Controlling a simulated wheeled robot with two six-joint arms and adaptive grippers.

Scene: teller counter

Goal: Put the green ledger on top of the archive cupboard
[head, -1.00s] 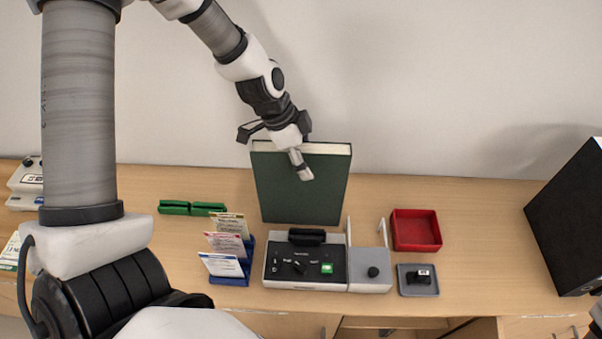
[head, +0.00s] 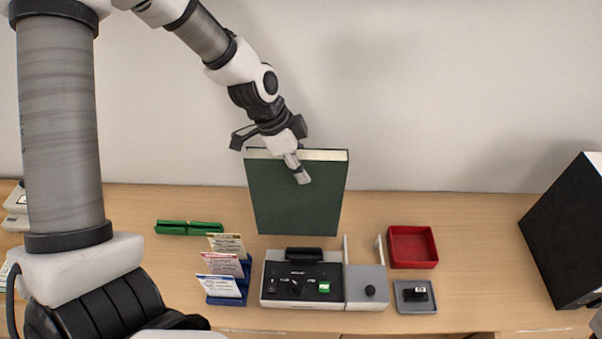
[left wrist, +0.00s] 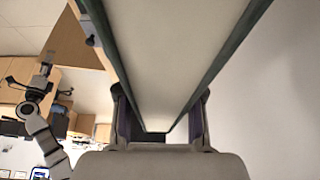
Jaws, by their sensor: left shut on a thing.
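The green ledger (head: 295,208) stands upright behind the machine on the counter, its dark green cover facing me and pale page edges on top. My left gripper (head: 299,160) is shut on its top edge, one finger over the front cover. In the left wrist view the ledger (left wrist: 160,60) runs between the fingers, pale pages between green covers. I cannot tell if its lower edge touches the counter. I cannot make out the archive cupboard for certain. My right arm shows small at the left of the left wrist view, with its gripper (left wrist: 45,66) too small to read.
On the wooden counter (head: 480,230) are a grey machine (head: 302,298), a red tray (head: 412,247), a small grey tray (head: 416,303) with a stamp, a blue leaflet rack (head: 228,299) and a green holder (head: 188,227). A black box (head: 577,232) stands at the right.

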